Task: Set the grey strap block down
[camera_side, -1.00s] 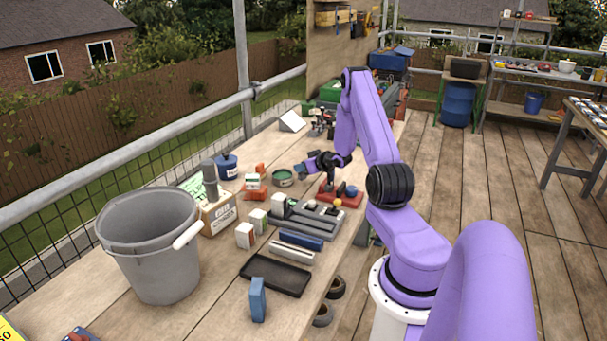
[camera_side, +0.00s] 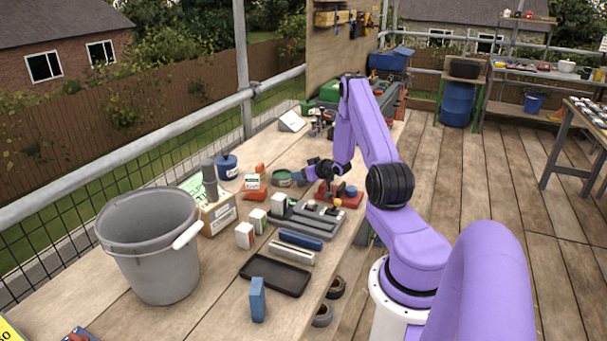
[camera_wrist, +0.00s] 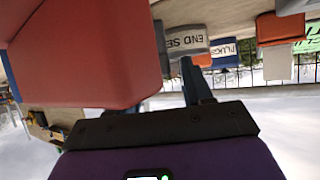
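My gripper (camera_side: 311,173) is low over the far part of the bench, pointing left, close to a red stand (camera_side: 350,199). In the wrist view one dark finger (camera_wrist: 195,82) shows; the other is hidden behind a large red surface at close range (camera_wrist: 75,55). I cannot tell whether the fingers are apart or hold something. I cannot single out the grey strap block for certain. A light grey block (camera_side: 277,205) stands at the left end of a grey slotted fixture (camera_side: 312,220), apart from my gripper.
A green-topped tin (camera_side: 283,178) is left of my gripper, with a blue pot (camera_side: 227,167) beyond. A black tray (camera_side: 275,274), a blue block (camera_side: 257,299) and a grey bucket (camera_side: 155,250) are nearer.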

